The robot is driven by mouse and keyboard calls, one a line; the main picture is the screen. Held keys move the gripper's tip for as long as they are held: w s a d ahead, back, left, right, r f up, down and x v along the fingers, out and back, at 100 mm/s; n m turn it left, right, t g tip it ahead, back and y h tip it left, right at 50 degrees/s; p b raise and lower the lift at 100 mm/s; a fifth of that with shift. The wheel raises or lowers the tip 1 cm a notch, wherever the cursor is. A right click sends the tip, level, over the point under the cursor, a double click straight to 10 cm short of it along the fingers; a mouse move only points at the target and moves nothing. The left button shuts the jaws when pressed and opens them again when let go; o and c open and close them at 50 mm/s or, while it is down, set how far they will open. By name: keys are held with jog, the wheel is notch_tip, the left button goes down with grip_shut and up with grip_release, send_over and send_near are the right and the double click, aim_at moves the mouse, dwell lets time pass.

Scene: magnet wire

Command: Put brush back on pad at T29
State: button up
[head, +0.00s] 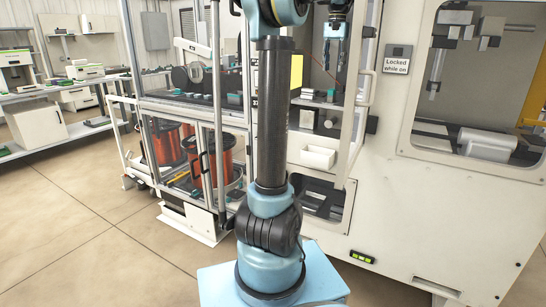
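My gripper (334,58) hangs at the end of my blue and black arm, at the top of the head view, in front of the machine's open bay. Its two dark fingers point down. They are too small and dark here to tell whether they are apart or hold something. I cannot make out the brush, the pad or a T29 mark. Small objects lie on the bay shelf (318,104) below the gripper, too small to name.
A white bin (318,157) is fixed on the machine front below the shelf. An open door frame (362,95) stands right of the bay. Large copper wire spools (222,160) sit in the lower left cabinet. A workbench (70,88) stands far left. Floor at left is clear.

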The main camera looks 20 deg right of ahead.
jog(key=s+a+f+n, duration=0.2)
jog(key=a+f, duration=0.3)
jog(key=a, duration=0.4)
jog(key=s+a+f+n+t, duration=0.1)
jog(key=s+a+f, duration=0.25)
jog(key=a, duration=0.45)
jog(key=s+a+f+n, duration=0.1)
jog(key=a+f+n, duration=0.1)
jog(key=a+f, duration=0.5)
jog(key=s+a+f+n, duration=0.2)
jog(key=s+a+f, duration=0.6)
jog(key=f, duration=0.3)
jog(key=s+a+f+n+t, duration=0.1)
jog(key=s+a+f+n, duration=0.2)
jog(key=s+a+f, duration=0.5)
notch_tip(320, 180, down, 4)
jog(key=shift+s+a+f, duration=0.15)
jog(key=shift+s+a, duration=0.05)
jog(key=shift+s, duration=0.3)
jog(key=shift+w+f, duration=0.2)
jog(key=shift+w, duration=0.3)
